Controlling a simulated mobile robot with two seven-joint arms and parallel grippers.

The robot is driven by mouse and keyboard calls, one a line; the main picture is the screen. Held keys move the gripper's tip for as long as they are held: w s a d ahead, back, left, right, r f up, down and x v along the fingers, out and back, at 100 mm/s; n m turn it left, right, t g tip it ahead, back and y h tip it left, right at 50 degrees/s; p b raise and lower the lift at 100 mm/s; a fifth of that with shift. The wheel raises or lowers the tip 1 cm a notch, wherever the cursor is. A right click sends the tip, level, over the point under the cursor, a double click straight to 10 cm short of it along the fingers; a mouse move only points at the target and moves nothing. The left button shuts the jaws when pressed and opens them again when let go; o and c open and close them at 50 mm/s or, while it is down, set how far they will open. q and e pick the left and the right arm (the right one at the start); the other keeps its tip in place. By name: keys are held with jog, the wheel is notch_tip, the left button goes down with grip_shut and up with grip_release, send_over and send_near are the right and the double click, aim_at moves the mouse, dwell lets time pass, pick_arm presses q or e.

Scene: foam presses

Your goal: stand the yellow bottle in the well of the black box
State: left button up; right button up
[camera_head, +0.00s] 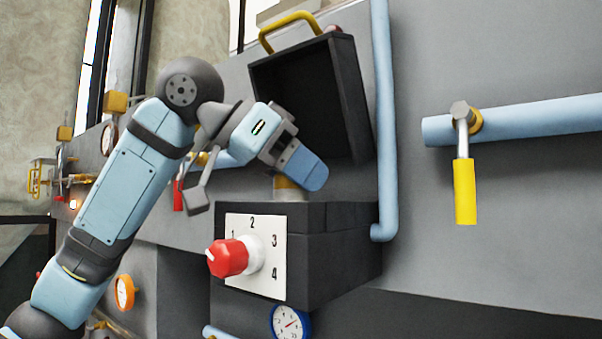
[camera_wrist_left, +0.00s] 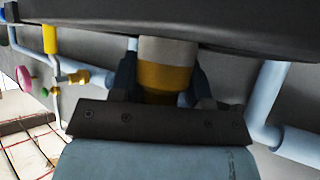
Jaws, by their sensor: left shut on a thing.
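The black box (camera_head: 340,262) is fixed to the grey wall in the middle of the head view. Its lid (camera_head: 312,100) stands open behind it. My left gripper (camera_head: 298,176) is over the box's top and shut on the yellow bottle (camera_head: 288,185). The bottle shows a yellow band and a grey end that points down at the box top. In the wrist view the bottle (camera_wrist_left: 163,76) sits between both fingers, its grey end against the dark box edge (camera_wrist_left: 240,35). The well is hidden, so I cannot tell whether the bottle's end is inside it. My right gripper is out of view.
A red knob (camera_head: 228,257) on a numbered white plate sticks out from the box's front. A blue vertical pipe (camera_head: 385,120) runs close to the box's right. A yellow-handled valve (camera_head: 464,190) hangs further right. A gauge (camera_head: 289,322) sits below the box.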

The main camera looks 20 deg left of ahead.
pick_arm(q)
jog(key=shift+d, duration=0.1)
jog(key=shift+f, duration=0.1)
jog(key=o, duration=1)
jog(key=shift+s, duration=0.1)
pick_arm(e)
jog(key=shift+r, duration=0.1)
pick_arm(q)
jog(key=shift+r, duration=0.2)
pick_arm(e)
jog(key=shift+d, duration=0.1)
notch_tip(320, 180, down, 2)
jog(key=b, duration=0.3)
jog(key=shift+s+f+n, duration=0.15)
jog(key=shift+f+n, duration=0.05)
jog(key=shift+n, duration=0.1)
pick_arm(q)
jog(key=v, duration=1.2)
